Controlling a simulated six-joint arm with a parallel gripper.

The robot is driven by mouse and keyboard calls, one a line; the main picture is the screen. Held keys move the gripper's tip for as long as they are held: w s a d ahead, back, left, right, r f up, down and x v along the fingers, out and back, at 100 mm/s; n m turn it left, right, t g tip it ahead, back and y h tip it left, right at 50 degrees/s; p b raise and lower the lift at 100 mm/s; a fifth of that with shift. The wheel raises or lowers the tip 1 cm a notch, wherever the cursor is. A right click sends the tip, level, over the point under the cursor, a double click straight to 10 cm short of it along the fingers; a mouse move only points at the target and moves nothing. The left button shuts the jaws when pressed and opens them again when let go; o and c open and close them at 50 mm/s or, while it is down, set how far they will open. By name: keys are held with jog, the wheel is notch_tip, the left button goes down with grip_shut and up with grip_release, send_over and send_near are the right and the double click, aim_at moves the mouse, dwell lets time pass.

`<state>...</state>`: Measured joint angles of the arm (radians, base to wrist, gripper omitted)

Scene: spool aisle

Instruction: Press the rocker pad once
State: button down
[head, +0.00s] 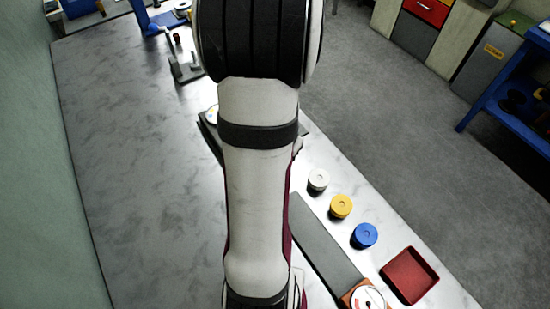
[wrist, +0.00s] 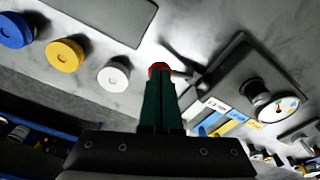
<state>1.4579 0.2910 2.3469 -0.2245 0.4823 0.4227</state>
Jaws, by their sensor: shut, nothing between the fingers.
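My gripper (wrist: 159,78) is in the wrist view, its dark green fingers together with nothing between them. A red patch shows at the fingertips; I cannot tell whether it is part of the fingers or a thing behind them. To the right of the fingertips is a dark panel (wrist: 236,62) with a round dial (wrist: 284,108) and white, blue and yellow strips (wrist: 222,122) along its near side. I cannot make out a rocker pad for certain, nor any contact with one. In the head view my arm hides the gripper and most of the panel (head: 207,128).
White (head: 318,180), yellow (head: 341,206) and blue (head: 364,236) spools stand in a row on the marble bench. A red tray (head: 409,275) and a long grey plate (head: 325,247) are near them. A lever fixture (head: 185,66) stands farther back. The bench's left side is clear.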

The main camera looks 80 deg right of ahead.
jog(key=shift+f, duration=1.55)
jog(key=shift+w+a+r, duration=0.25)
jog(key=shift+a+r, duration=0.05)
jog(key=shift+a, duration=0.4)
jog(key=shift+w+a+r, duration=0.25)
jog(key=shift+a+r, duration=0.05)
jog(key=shift+a, duration=0.4)
notch_tip(320, 180, up, 16)
jog(key=a, duration=0.1)
jog(key=shift+w+a+f, duration=0.15)
jog(key=shift+w+a, duration=0.1)
